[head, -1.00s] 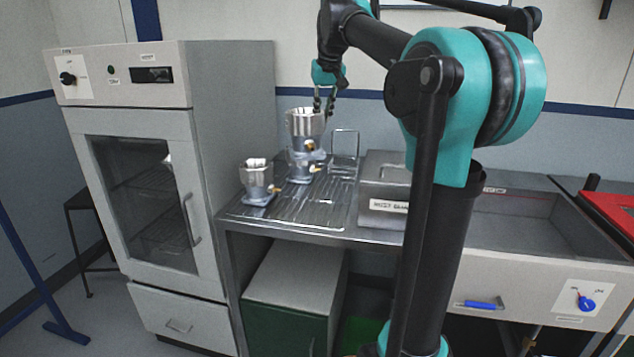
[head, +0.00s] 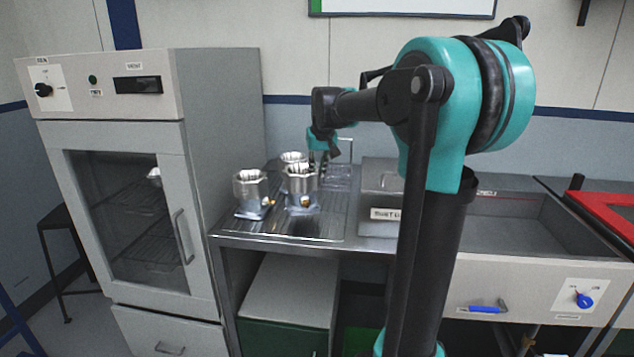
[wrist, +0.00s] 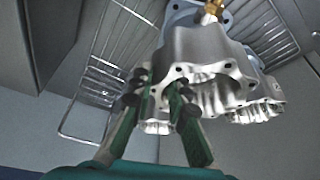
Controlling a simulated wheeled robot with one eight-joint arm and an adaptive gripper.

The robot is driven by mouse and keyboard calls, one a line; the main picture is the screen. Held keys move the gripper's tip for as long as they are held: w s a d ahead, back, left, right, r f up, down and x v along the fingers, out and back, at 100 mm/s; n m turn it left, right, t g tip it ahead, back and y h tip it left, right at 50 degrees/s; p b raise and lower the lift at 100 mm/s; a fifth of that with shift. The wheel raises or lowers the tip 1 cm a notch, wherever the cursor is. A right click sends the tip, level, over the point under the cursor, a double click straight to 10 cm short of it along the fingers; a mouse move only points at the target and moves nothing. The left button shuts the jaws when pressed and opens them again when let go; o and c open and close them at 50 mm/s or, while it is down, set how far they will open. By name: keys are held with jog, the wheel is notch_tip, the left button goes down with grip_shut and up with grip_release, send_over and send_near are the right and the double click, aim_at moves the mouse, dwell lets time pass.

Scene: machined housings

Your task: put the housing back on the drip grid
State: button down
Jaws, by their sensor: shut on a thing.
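My gripper (head: 318,170) is low over the drip grid, shut on the rim of a silvery machined housing (head: 299,186) with a brass fitting. In the wrist view, the fingers (wrist: 157,90) straddle the wall of this housing (wrist: 205,55). It looks upright and low over the drip grid (head: 334,222); whether its base touches cannot be told. A second housing (head: 252,190) stands on the grid to its left. A third housing (head: 292,158) is behind, mostly hidden by the held one. The wire grid also shows in the wrist view (wrist: 110,50).
A grey cabinet (head: 217,150) with a glass door stands left of the grid. A lidded metal box (head: 381,190) stands to the right, beside a sunken basin (head: 515,215). The grid's front right part is clear.

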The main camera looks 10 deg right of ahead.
aim_at(317, 181)
jog(key=shift+f, duration=1.95)
jog(key=c, duration=1.5)
grip_release()
jog(key=shift+f, duration=0.1)
jog(key=v, duration=1.2)
